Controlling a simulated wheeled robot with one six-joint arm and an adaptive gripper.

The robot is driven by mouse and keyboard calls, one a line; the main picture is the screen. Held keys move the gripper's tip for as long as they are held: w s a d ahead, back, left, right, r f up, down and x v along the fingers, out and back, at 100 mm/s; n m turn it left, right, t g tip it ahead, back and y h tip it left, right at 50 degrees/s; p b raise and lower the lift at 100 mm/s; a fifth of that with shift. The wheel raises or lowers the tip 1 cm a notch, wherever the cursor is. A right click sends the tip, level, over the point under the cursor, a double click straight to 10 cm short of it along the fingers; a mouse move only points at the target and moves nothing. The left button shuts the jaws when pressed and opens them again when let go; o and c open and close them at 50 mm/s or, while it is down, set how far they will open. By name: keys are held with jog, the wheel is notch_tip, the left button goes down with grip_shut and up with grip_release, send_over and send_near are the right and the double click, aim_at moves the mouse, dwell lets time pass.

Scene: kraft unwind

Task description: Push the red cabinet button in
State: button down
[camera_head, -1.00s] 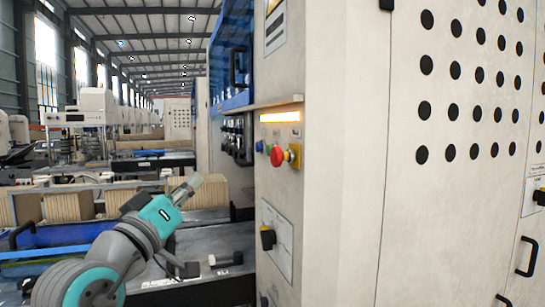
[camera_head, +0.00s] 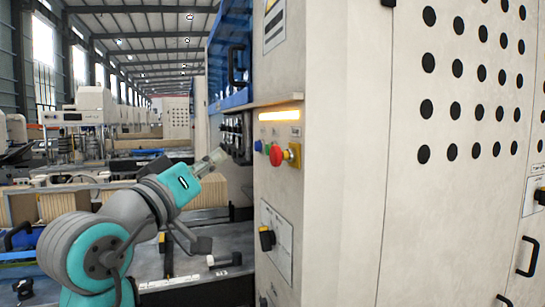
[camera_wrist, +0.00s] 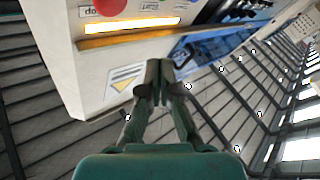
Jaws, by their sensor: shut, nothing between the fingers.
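The red cabinet button (camera_head: 276,156) is a round mushroom button on the narrow cream face of the cabinet (camera_head: 337,200), below a lit strip. In the wrist view part of the red button (camera_wrist: 110,5) shows at the top edge, cut off by the frame. My gripper (camera_head: 221,154) is left of the button at about its height in the head view, apart from it. In the wrist view the fingers (camera_wrist: 160,68) are together and empty, seen against the cabinet edge below the lit strip.
A green button (camera_head: 267,148) and a blue one (camera_head: 259,146) sit beside the red one. A yellow part (camera_head: 293,155) is at its right. A ledge (camera_head: 278,102) juts out above the lit strip (camera_head: 279,116). A black knob (camera_head: 267,239) sits lower down.

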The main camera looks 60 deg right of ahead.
aim_at(270, 151)
jog(key=s+d, duration=0.4)
jog(key=d, duration=0.2)
jog(key=shift+s+d, duration=0.1)
dwell(1.5)
jog(key=shift+s+d, duration=0.2)
jog(key=shift+d, duration=0.05)
jog(key=shift+s+d, duration=0.25)
jog(key=shift+d, duration=0.2)
dwell(0.9)
dwell(0.4)
jog(key=shift+w+a, duration=0.55)
jog(key=shift+a, duration=0.25)
jog(key=shift+w+a, duration=0.7)
jog(key=shift+a, duration=0.35)
jog(key=shift+w+a, duration=0.7)
jog(key=shift+a, duration=0.35)
